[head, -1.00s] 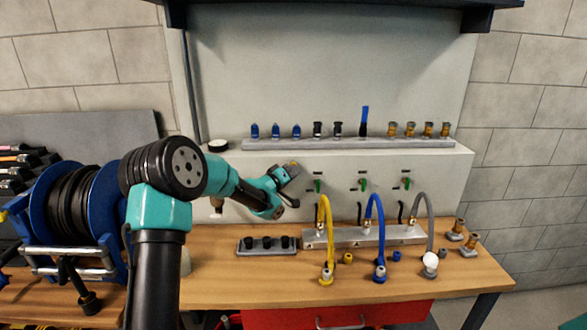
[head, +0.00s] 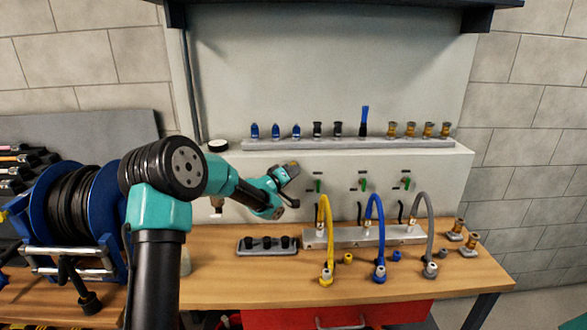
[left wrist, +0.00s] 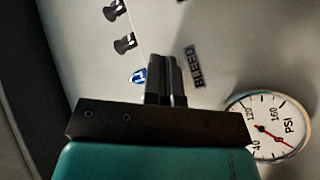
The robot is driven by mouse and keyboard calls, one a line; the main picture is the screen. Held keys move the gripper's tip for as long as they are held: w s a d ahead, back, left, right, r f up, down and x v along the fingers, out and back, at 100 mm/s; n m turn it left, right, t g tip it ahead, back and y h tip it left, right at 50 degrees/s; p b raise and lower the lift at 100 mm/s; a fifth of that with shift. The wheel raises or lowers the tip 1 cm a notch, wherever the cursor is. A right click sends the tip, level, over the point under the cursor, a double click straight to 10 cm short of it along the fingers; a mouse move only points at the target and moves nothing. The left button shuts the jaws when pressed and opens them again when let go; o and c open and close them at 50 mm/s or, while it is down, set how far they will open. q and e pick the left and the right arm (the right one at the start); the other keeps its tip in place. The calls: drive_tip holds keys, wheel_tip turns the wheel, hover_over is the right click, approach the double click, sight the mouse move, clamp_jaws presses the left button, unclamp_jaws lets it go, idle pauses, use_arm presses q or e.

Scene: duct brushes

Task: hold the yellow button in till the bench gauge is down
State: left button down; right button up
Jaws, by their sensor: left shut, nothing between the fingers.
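My left gripper (left wrist: 165,65) is shut and empty in the left wrist view, its fingertips close to a pale surface beside a black BLEED label (left wrist: 194,66). The yellow button is not visible; I cannot tell whether the fingertips touch it. A round white PSI gauge (left wrist: 278,116) with a red needle is at the lower right of that view, partly cut off by my wrist; its exact reading is unclear. In the head view my left wrist (head: 268,190) is in front of the pale panel, left of the green valves. My right gripper is not in view.
A rail (head: 350,144) on the panel ledge holds blue, black and brass fittings. Yellow (head: 325,235), blue (head: 377,235) and grey hoses arch from a metal manifold (head: 343,237) on the wooden bench. A black-fitted tray (head: 267,250) is nearer my arm. A hose reel (head: 70,205) stands left.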

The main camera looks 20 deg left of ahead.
use_arm(q)
drive_tip(key=shift+s, duration=0.1)
idle(0.5)
drive_tip(key=shift+s+d, duration=0.45)
drive_tip(key=shift+s, duration=0.3)
drive_tip(key=shift+s, duration=0.1)
drive_tip(key=s, duration=0.1)
drive_tip(key=s+d, duration=0.1)
drive_tip(key=s, duration=0.1)
drive_tip(key=s+d, duration=0.1)
drive_tip(key=shift+s+d, duration=0.1)
drive_tip(key=shift+s, duration=0.05)
drive_tip(key=shift+f, duration=0.1)
idle(0.5)
